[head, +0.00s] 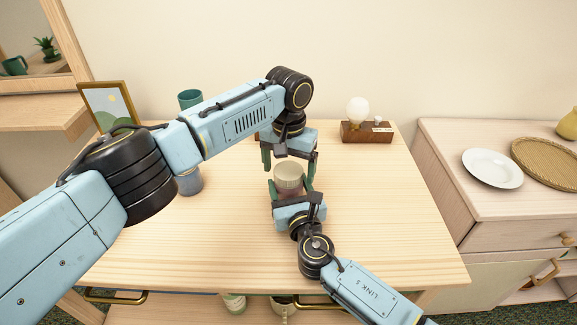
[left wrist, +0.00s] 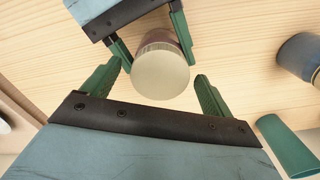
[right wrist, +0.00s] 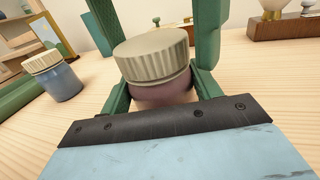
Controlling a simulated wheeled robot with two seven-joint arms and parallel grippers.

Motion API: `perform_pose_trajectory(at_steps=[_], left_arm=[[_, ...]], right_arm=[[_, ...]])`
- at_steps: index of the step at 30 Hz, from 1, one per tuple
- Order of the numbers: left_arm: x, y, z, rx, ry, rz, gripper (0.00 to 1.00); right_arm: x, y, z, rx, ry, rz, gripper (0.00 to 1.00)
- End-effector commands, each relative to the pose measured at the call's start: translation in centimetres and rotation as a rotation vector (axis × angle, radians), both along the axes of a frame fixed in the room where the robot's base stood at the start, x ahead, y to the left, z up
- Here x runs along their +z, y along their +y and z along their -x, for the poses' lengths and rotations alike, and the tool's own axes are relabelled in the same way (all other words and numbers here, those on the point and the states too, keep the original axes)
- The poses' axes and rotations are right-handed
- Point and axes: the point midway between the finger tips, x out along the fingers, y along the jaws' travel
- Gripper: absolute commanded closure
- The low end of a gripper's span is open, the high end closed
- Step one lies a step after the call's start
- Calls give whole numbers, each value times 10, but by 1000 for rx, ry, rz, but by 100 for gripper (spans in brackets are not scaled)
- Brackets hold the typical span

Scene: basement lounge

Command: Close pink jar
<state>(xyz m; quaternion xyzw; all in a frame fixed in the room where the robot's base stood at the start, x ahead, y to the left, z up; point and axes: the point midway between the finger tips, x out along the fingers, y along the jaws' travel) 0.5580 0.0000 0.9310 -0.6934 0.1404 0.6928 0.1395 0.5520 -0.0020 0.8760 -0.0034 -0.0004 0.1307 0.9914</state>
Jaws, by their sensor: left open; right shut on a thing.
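The pink jar (right wrist: 160,94) stands on the wooden table, with a ribbed beige lid (right wrist: 152,55) on its mouth. The lid also shows in the head view (head: 288,172) and from above in the left wrist view (left wrist: 162,74). I cannot tell whether the lid is tight. My right gripper (head: 291,188) is shut around the jar's body from the near side, below the lid. My left gripper (head: 290,163) is open, above and just behind the jar. In the left wrist view its fingers (left wrist: 156,72) point toward the lid, apart from it.
A blue jar with a beige lid (right wrist: 58,80) stands left of the pink jar. A teal cup (head: 190,98) and a picture frame (head: 108,106) are at the back left. A wooden lamp base with a bulb (head: 366,132) is at the back right. The table's right front is clear.

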Motion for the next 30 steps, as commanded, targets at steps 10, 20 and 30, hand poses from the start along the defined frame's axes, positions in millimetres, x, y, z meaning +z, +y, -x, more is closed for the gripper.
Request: perform_pose_trajectory(at_steps=[10,20,30], left_arm=[[22,-1,-1,-2,-3,2,14],[91,0,0,0,-3,1,14],[120,0,0,-1,0,0,14]], right_arm=[[0,0,0,0,1,1,100],[0,0,0,0,1,1,100],[0,0,0,0,1,1,100]])
